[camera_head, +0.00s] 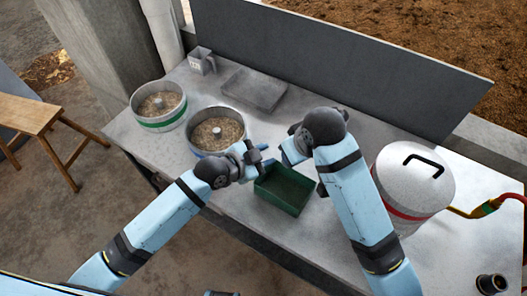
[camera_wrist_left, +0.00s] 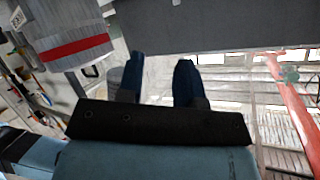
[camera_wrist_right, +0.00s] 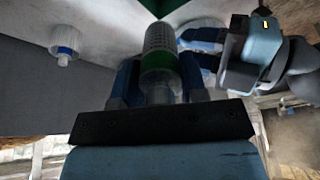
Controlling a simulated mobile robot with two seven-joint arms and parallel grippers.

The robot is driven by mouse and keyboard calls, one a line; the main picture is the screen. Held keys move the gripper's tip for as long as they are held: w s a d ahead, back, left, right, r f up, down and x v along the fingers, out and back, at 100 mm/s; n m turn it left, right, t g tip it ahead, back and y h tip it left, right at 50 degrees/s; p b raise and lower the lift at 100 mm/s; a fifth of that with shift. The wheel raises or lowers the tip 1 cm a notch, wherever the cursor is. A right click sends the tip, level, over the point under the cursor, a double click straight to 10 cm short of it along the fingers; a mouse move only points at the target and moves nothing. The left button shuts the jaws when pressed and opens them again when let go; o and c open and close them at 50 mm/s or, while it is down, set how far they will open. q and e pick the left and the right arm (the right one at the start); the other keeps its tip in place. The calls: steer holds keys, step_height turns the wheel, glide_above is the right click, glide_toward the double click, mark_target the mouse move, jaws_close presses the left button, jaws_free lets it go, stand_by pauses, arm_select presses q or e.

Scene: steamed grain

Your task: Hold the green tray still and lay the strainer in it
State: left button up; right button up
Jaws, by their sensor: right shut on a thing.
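The green tray (camera_head: 284,188) lies on the counter between my arms; a green corner (camera_wrist_right: 162,5) shows at the top of the right wrist view. My left gripper (camera_head: 255,160) is at the tray's back left corner; I cannot tell whether it touches the rim. Its fingers (camera_wrist_left: 158,80) are apart with nothing seen between them. My right gripper (camera_wrist_right: 158,82) is shut on the strainer (camera_wrist_right: 160,45), a perforated grey cylinder with a green band. In the head view my right wrist hides the strainer, behind the tray.
A green-banded pot (camera_head: 158,124) and a blue-banded pot (camera_head: 203,152), both with grain, stand at left. A lidded red-banded pot (camera_head: 408,190) stands at right. A small blue-banded piece (camera_wrist_right: 65,45) stands on the counter.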

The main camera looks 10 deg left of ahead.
arm_select(q)
steer(key=w+d+r+m+g, duration=0.6)
steer(key=m, duration=0.8)
steer(key=w+a+r+m+g+y, duration=0.2)
steer(key=w+a+m+y, duration=0.3)
steer(key=a+m+y, duration=0.3)
steer(key=m+g+y, duration=0.1)
steer(key=m, duration=0.4)
glide_toward(263, 180)
steer(key=f, duration=0.7)
steer(key=shift+w+d, duration=0.1)
steer(key=shift+w, duration=0.2)
jaws_close()
